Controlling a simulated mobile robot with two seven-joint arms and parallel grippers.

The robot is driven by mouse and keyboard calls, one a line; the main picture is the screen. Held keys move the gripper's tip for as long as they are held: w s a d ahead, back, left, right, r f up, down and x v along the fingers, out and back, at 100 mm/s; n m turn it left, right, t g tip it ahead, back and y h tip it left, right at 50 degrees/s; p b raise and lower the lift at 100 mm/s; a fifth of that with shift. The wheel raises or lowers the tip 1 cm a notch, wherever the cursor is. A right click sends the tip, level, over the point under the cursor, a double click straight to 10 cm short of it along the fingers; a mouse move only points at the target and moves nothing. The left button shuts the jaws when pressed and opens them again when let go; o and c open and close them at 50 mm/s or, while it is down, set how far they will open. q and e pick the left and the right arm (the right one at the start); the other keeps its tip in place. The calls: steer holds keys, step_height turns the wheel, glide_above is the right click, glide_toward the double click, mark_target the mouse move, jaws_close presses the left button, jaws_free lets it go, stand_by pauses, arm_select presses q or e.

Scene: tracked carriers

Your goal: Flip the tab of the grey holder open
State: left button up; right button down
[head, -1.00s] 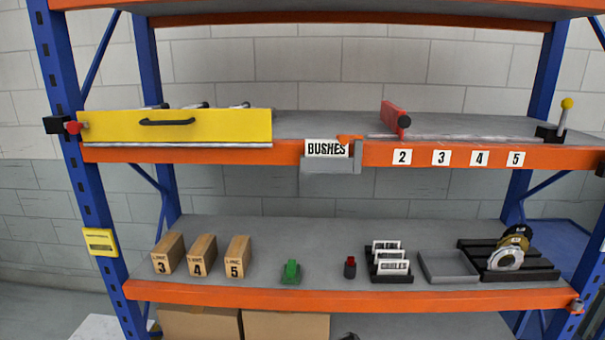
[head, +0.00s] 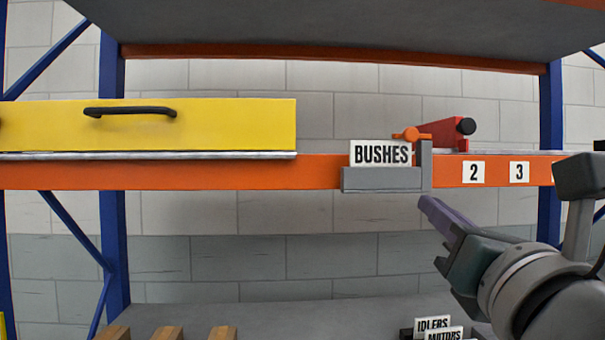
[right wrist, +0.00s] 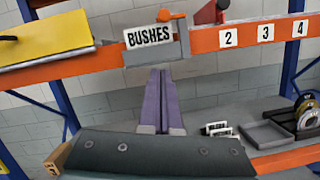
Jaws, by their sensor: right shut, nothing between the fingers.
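The grey holder (head: 382,180) is fixed on the front of the orange shelf beam and carries a white card (head: 380,153) reading BUSHES. Its orange tab (head: 411,134) sits at the top of the upright post at the holder's right end and reaches left over the card's top right corner. Holder (right wrist: 152,52) and tab (right wrist: 172,16) also show in the right wrist view. My right gripper (head: 428,203), with purple fingers, is shut and empty, just below the holder's right end. In the right wrist view its fingertips (right wrist: 160,73) point up toward the holder. My left gripper is not in view.
A yellow drawer front (head: 220,127) with a black handle is left of the holder. A red block (head: 445,133) with a black knob lies on the shelf behind the tab. Number labels are on the beam to the right. Wooden blocks (head: 168,333) and card holders stand on the lower shelf.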

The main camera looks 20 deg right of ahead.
mark_target(416, 136)
steer(key=shift+s, duration=0.1)
steer(key=p+x, duration=0.2)
steer(key=x, duration=0.8)
steer(key=shift+d+r, duration=0.1)
steer(key=shift+r, duration=0.1)
steer(key=r+p, duration=0.2)
steer(key=p, duration=0.1)
steer(key=shift+d+r, duration=0.35)
steer(key=shift+s+d+r+p, duration=0.1)
steer(key=shift+d+r+p, duration=0.05)
steer(key=shift+r+p, duration=0.3)
